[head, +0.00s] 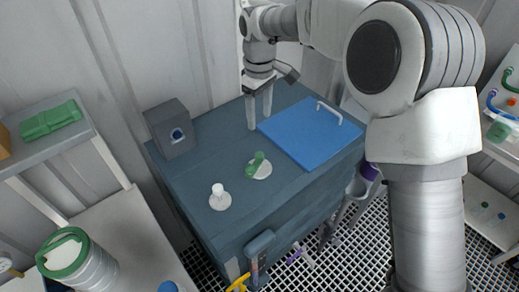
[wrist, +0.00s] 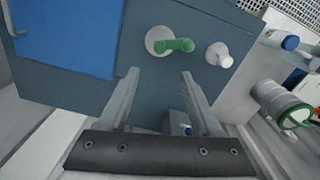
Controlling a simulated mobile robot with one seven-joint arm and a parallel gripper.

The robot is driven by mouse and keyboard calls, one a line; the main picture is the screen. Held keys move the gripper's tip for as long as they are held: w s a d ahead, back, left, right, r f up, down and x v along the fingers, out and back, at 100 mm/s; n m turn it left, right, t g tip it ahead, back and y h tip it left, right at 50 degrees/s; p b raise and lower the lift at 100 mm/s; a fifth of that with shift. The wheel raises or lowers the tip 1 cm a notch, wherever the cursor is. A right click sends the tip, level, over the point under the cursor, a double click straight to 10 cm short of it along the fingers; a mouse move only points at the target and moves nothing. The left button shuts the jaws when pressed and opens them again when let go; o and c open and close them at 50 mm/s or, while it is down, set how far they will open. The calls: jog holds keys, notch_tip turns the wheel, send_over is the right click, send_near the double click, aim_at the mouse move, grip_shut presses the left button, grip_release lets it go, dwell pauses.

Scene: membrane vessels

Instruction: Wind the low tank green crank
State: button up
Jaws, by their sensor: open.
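The green crank (head: 258,166) sits on a pale round base on top of the low blue-grey tank (head: 205,165). In the wrist view the green crank (wrist: 176,46) lies beyond the fingertips, its arm pointing right. My gripper (head: 259,126) is open and empty, above the tank's far side, behind the crank and apart from it. In the wrist view both fingers of my gripper (wrist: 160,75) are spread, with bare tank top between them. A white crank or knob (head: 218,197) on its own round base stands to the left of the green crank; it also shows in the wrist view (wrist: 219,55).
A blue lid (head: 310,132) with a white handle covers the tank's right part. A grey box (head: 170,129) stands at its back left corner. A shelf with a green case (head: 50,119) and a steel drum with green rim (head: 75,260) are at left.

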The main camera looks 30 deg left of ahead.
aim_at(260, 154)
notch_tip(260, 154, down, 14)
jog(key=shift+f+p, duration=0.25)
jog(key=shift+p, duration=0.65)
grip_shut()
dwell(0.8)
